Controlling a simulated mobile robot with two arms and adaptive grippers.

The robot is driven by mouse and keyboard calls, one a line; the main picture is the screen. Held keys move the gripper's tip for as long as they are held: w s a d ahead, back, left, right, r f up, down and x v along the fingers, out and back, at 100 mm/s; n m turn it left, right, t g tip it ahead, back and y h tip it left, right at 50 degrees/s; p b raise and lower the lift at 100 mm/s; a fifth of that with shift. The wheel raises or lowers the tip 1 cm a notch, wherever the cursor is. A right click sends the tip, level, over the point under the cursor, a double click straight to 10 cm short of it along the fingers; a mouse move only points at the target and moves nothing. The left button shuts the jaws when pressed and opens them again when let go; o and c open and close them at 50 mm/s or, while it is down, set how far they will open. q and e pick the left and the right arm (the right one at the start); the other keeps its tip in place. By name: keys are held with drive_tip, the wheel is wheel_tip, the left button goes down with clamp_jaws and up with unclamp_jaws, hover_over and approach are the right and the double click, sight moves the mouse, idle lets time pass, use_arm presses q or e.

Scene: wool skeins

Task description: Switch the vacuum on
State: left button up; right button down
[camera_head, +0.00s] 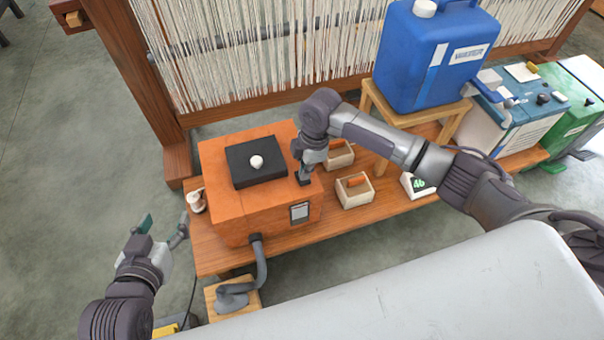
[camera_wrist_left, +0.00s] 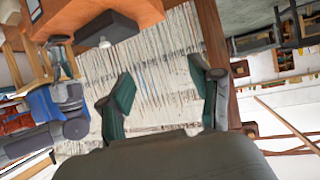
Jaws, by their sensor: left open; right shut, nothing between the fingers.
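The vacuum appears to be the orange box (camera_head: 222,167) on the low wooden bench. A black panel (camera_head: 240,172) with a round white knob (camera_head: 257,162) is on its top; the knob also shows upside down in the left wrist view (camera_wrist_left: 104,42). A grey hose (camera_head: 260,262) leaves its front. My right gripper (camera_head: 304,180) is shut and empty at the right edge of the box top, beside the panel; I cannot tell if it touches. My left gripper (camera_head: 162,230) is open and empty, left of the bench; its green-tipped fingers stand apart in the left wrist view (camera_wrist_left: 165,98).
A small white item (camera_head: 196,201) stands at the bench's left end. Small wooden boxes (camera_head: 355,192) sit right of the vacuum. A blue water canister (camera_head: 432,55) stands on a stool behind my right arm. A loom with white threads (camera_head: 240,50) stands behind. Floor at left is clear.

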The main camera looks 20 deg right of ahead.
use_arm(q)
drive_tip(key=shift+w+d+r+t, duration=0.25)
drive_tip(key=shift+w+r+t, duration=0.2)
drive_tip(key=shift+r, duration=0.35)
use_arm(e)
drive_tip(key=shift+f, duration=0.5)
